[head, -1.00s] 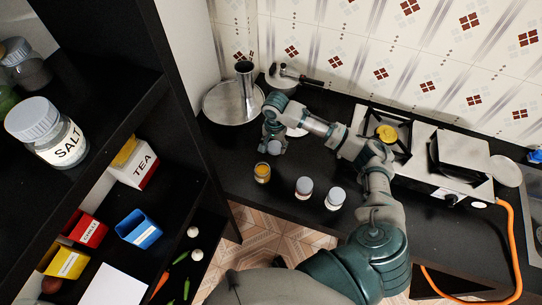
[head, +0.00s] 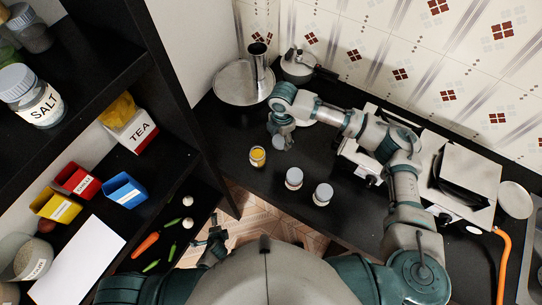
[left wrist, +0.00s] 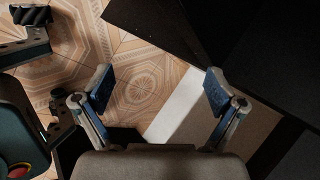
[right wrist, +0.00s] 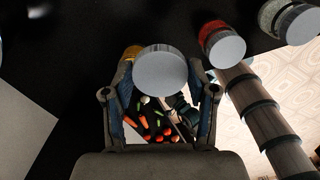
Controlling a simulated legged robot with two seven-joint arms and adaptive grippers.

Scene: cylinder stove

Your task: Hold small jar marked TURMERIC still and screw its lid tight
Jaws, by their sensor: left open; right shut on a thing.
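A small glass jar with yellow-orange contents (head: 257,156) stands on the black counter; no lid shows on it and I cannot read its label. Part of it shows behind the lid in the right wrist view (right wrist: 132,52). My right gripper (head: 281,140) is shut on a round grey lid (right wrist: 160,68), a little right of and behind that jar, apart from it. My left gripper (head: 214,236) is open and empty, low in front of the counter; the left wrist view (left wrist: 158,90) shows its spread fingers over floor.
Two grey-lidded jars (head: 294,178) (head: 322,194) stand right of the yellow jar. A wide pan (head: 240,88) lies behind, a stove (head: 455,185) to the right. A black shelf unit (head: 182,118) with boxes and a SALT jar (head: 38,106) borders the left.

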